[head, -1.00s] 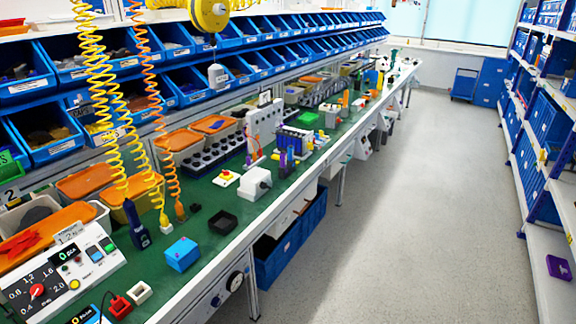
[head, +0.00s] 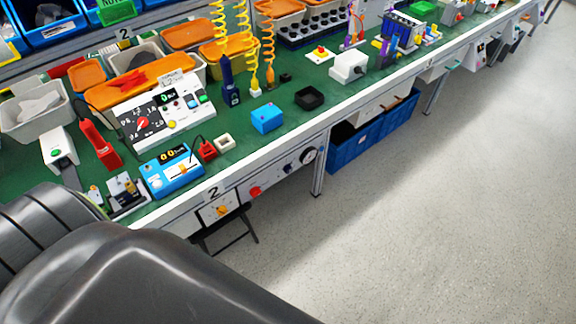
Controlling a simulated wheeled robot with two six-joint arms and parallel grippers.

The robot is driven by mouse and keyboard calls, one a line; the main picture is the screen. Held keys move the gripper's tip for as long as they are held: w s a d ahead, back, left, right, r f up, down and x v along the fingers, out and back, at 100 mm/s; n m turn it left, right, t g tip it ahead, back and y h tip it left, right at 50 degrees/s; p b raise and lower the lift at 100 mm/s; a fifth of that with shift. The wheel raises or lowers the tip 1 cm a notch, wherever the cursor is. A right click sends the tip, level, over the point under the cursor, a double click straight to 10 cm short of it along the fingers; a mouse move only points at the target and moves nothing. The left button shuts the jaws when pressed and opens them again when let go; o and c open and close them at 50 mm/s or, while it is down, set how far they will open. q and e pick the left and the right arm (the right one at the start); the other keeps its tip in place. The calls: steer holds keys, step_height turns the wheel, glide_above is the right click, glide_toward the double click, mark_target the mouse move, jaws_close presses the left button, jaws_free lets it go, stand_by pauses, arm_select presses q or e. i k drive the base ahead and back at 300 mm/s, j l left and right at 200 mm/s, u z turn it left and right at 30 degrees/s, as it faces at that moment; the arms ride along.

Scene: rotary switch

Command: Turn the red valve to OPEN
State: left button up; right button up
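A small red round knob (head: 255,191) sits on the light panel (head: 271,180) along the front edge of the bench, below the worktop. It looks like the red valve, but its marking and setting are too small to read. Another red knob (head: 142,121) is on the dial of the white control box on the bench top. A large dark grey part of my own arm fills the lower left of the head view. Neither of my grippers shows.
The green bench top (head: 240,142) holds a blue meter (head: 172,173), a blue box (head: 266,118) and a black tray (head: 310,98). On the front panel are an orange knob (head: 221,210) and a black gauge (head: 308,155). The grey floor (head: 430,230) to the right is clear.

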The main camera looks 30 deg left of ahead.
mark_target(256, 192)
steer(key=u, duration=1.2)
steer(key=l, duration=1.35)
